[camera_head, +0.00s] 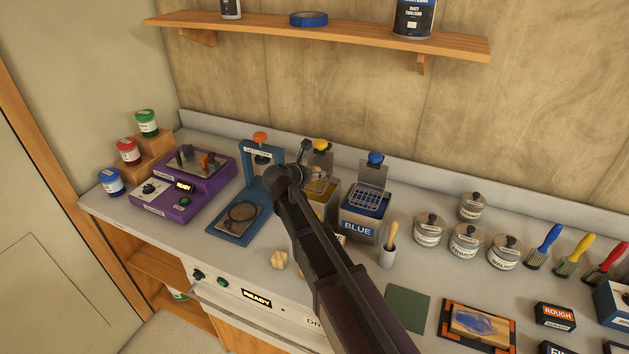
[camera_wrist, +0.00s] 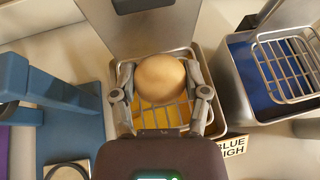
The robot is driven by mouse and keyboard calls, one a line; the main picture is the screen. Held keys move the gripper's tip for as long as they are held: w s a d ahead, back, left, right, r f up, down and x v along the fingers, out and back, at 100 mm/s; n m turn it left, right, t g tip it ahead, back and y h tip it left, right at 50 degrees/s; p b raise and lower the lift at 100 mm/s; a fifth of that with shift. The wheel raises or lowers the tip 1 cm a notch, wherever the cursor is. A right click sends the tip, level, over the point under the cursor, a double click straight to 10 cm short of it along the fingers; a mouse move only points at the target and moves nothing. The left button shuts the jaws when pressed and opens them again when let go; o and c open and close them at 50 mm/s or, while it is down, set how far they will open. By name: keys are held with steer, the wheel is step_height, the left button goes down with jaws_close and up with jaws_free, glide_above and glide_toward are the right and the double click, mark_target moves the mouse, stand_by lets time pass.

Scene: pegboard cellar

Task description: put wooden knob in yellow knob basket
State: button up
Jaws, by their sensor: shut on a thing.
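The round, light wooden knob (camera_wrist: 161,79) is between the two fingers of my gripper (camera_wrist: 160,92), which is shut on it. In the wrist view the knob is over the wire knob basket (camera_wrist: 150,115), with the yellow inside of its tank showing through the wires. The gap between knob and basket is hard to judge. In the head view the yellow tank (camera_head: 327,205) stands left of the blue one, and my arm hides much of it. The knob is not clearly seen there.
The blue tank (camera_head: 359,227) with its wire basket (camera_head: 368,198) stands close on the right. A blue press-like stand (camera_head: 233,226) is on the left. A small pale wooden piece (camera_head: 279,259) lies on the counter in front. Lidded tins (camera_head: 429,232) and brushes are further right.

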steer(key=shift+f+b, duration=0.7)
steer(key=shift+f, duration=0.35)
steer(key=shift+f, duration=0.25)
steer(key=o, duration=0.6)
steer(key=shift+r, duration=0.1)
steer(key=shift+r, duration=0.15)
steer(key=shift+s+r, duration=0.15)
steer(key=shift+s+a+r+p, duration=0.2)
steer(key=shift+s+a+p, duration=0.05)
steer(key=shift+s+p, duration=0.1)
steer(key=p+v, duration=0.4)
steer(key=v, duration=0.6)
steer(key=shift+s+a+r+p, duration=0.1)
steer(key=shift+s+a+p, duration=0.15)
steer(key=shift+s+p, duration=0.1)
